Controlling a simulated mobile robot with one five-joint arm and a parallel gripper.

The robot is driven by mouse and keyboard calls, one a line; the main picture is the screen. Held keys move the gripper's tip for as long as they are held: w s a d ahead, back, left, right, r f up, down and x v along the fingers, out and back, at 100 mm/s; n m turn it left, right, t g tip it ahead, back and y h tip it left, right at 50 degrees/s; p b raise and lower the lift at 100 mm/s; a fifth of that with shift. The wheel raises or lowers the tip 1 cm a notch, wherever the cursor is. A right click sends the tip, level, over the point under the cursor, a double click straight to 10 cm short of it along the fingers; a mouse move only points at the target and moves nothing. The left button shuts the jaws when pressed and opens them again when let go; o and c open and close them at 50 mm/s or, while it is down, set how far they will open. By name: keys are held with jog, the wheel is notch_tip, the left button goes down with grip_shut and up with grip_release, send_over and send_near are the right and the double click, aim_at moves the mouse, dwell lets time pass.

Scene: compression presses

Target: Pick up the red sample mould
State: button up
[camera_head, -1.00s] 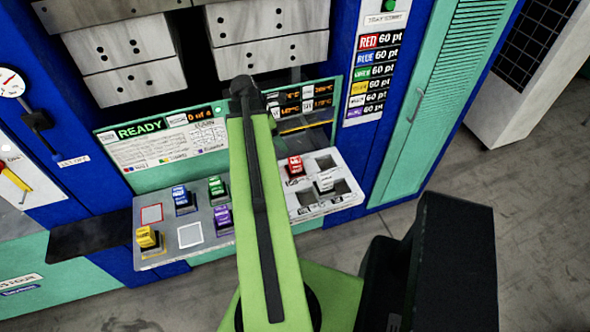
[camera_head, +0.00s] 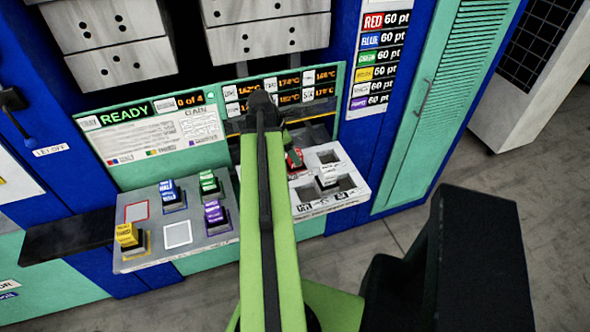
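The red sample mould (camera_head: 295,159) sits at the back left of the white tray (camera_head: 340,205) on the right of the press shelf. My green arm covers part of its left side. My arm reaches forward over the shelf, and its dark front joint stands just left of and above the red mould. My gripper is hidden beyond the arm, so its fingers cannot be seen. I cannot tell whether it touches the mould.
A white mould (camera_head: 327,177) stands in the same tray, near other empty sockets. On the grey panel (camera_head: 150,257) to the left stand blue (camera_head: 171,193), green (camera_head: 208,183), purple (camera_head: 215,214) and yellow (camera_head: 128,236) moulds. A dark ledge (camera_head: 67,237) juts out at the left.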

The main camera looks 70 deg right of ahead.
aim_at(291, 168)
jog(key=b+x, duration=0.2)
jog(key=x, duration=0.1)
jog(key=shift+w+f, duration=0.1)
jog(key=shift+f, duration=0.45)
grip_shut()
